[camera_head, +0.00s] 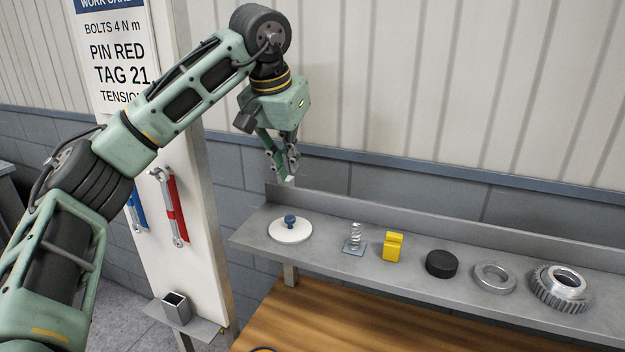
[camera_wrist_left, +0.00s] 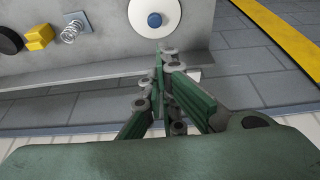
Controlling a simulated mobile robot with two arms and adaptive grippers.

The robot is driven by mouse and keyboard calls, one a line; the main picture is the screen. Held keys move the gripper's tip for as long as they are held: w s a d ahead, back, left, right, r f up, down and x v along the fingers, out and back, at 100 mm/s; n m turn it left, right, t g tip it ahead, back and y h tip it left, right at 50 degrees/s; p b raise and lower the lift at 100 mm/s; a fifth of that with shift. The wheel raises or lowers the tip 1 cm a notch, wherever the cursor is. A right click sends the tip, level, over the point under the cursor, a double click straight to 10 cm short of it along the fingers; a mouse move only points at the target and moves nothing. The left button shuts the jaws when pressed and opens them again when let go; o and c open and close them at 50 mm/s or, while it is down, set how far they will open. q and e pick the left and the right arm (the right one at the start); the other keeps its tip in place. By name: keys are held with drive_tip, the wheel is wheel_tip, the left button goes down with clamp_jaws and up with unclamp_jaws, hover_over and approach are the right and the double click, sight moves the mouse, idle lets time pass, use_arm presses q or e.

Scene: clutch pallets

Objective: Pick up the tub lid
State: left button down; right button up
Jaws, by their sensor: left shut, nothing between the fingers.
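The tub lid is a white disc (camera_head: 290,230) with a blue knob on top. It lies flat at the left end of the grey metal shelf (camera_head: 330,216). It also shows in the left wrist view as the white tub lid (camera_wrist_left: 136,20) at the top, with the blue knob near its middle. My left gripper (camera_head: 289,179) is shut and empty, above the shelf and above the lid in the head view, apart from it. In the left wrist view its fingers (camera_wrist_left: 165,55) come together just below the lid. My right gripper is in neither view.
Right of the lid on the shelf are a spring on a plate (camera_head: 354,240), a yellow block (camera_head: 393,246), a black puck (camera_head: 441,263), a grey ring (camera_head: 495,277) and a gear (camera_head: 561,288). The shelf has a raised back edge. A white board with red and blue wrenches (camera_head: 172,205) stands left.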

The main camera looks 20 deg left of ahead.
use_arm(q)
drive_tip(key=p, duration=0.3)
hover_over(297, 217)
wheel_tip(297, 217, down, 8)
drive_tip(key=shift+f, duration=0.2)
drive_tip(key=shift+w+f, duration=0.1)
drive_tip(key=shift+f, duration=0.3)
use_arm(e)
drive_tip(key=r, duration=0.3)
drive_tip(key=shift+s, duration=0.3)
